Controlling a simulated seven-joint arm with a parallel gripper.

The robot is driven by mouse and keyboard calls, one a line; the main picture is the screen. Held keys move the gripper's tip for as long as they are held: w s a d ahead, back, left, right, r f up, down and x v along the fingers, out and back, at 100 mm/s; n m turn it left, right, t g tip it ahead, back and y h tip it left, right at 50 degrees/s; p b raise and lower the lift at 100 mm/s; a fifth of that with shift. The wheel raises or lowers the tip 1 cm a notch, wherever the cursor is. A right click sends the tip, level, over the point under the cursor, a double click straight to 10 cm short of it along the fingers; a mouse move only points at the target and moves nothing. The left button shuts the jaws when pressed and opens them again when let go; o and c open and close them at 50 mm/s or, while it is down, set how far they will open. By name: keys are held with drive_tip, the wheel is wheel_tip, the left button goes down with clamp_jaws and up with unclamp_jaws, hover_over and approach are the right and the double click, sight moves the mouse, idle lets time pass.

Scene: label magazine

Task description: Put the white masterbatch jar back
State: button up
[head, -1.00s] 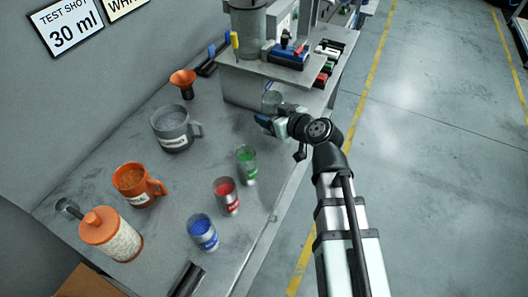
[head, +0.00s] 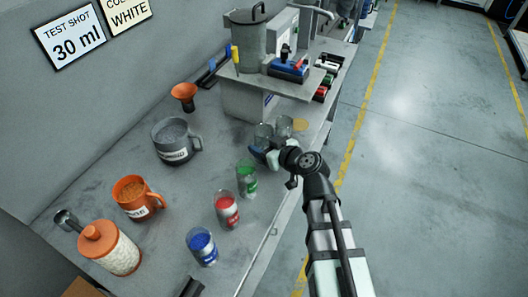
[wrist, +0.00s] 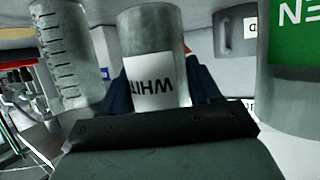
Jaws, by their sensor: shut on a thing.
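The white masterbatch jar, a clear cup with a white label, is in my gripper. The wrist view shows this jar (wrist: 155,62) upside down with its label readable as WHIT. My gripper (head: 266,152) is shut on it; its blue fingers (wrist: 160,92) lie either side. In the head view the jar (head: 263,134) stands upright just beyond the green jar (head: 247,180), apart from it. The red jar (head: 227,210) and blue jar (head: 202,247) continue that row toward me. I cannot tell whether the jar's base touches the bench.
A clear graduated beaker (wrist: 64,55) stands close beyond the held jar; it also shows in the head view (head: 284,126). The machine (head: 245,98) is behind. A grey jug (head: 175,140), orange jug (head: 136,197) and lidded container (head: 110,248) stand left. Open bench lies between.

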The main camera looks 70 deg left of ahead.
drive_tip(key=shift+f, duration=1.65)
drive_tip(key=shift+f, duration=0.1)
drive_tip(key=o, duration=1.2)
drive_tip(key=shift+c, duration=0.2)
drive_tip(key=shift+d, duration=0.15)
drive_tip(key=v, duration=0.7)
drive_tip(key=shift+w+d, duration=0.1)
